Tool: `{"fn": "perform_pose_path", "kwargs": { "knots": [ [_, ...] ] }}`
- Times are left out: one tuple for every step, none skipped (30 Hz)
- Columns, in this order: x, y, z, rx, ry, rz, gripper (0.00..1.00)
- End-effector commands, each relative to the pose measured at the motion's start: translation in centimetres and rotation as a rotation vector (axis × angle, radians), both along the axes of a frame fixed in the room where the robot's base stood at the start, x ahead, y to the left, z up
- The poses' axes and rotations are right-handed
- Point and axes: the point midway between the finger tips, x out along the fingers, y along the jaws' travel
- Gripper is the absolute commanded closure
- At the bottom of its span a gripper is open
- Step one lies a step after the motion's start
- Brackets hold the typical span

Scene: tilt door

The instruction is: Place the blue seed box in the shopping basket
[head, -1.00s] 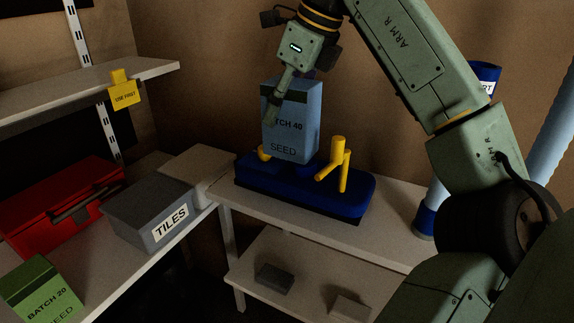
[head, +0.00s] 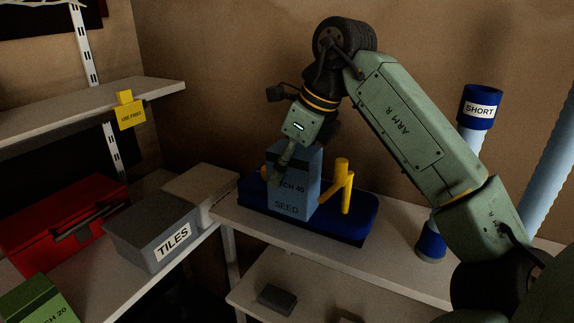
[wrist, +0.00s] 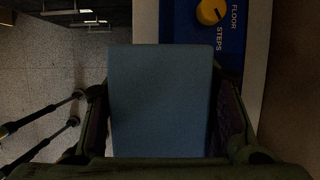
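The blue seed box (head: 293,192), marked as a batch 40 seed box, is upright in my gripper (head: 283,162). The fingers are shut on its upper part from two sides. In the wrist view the box (wrist: 160,100) fills the middle, a dark finger on each side. In the head view it overlaps a dark blue base (head: 346,218) with yellow posts, on the white table. Whether it touches the base or hangs in front of it, I cannot tell. I can make out no shopping basket in either view.
A yellow post (head: 341,185) stands just right of the box. At left are a grey TILES box (head: 150,232), a red case (head: 65,225) and a green seed box (head: 35,302). A blue-capped SHORT tube (head: 479,107) stands at right. A lower shelf (head: 310,280) lies below.

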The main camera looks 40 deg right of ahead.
Motion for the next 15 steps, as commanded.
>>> {"fn": "perform_pose_path", "kwargs": {
  "knots": [
    [0.0,-0.01,-0.02,0.0,0.0,0.0,0.48],
    [0.0,-0.01,-0.02,0.0,0.0,0.0,0.46],
    [0.0,-0.01,-0.02,0.0,0.0,0.0,0.43],
    [0.0,-0.01,-0.02,0.0,0.0,0.0,0.41],
    [0.0,-0.01,-0.01,0.0,0.0,0.0,0.39],
    [0.0,-0.01,-0.01,0.0,0.0,0.0,0.37],
    [0.0,-0.01,-0.01,0.0,0.0,0.0,0.35],
    [0.0,-0.01,-0.01,0.0,0.0,0.0,0.33],
    [0.0,-0.01,0.0,0.0,0.0,0.0,0.3],
    [0.0,-0.02,0.0,0.0,0.0,0.0,0.3],
    [0.0,-0.02,0.0,0.0,0.0,0.0,0.3],
    [0.0,-0.02,0.0,0.0,0.0,-0.001,0.3],
    [0.0,-0.02,0.0,0.0,0.0,-0.001,0.3],
    [0.0,-0.03,0.01,0.0,0.0,-0.001,0.3],
    [0.0,-0.03,0.01,0.0,0.0,-0.001,0.3]
  ]
}}
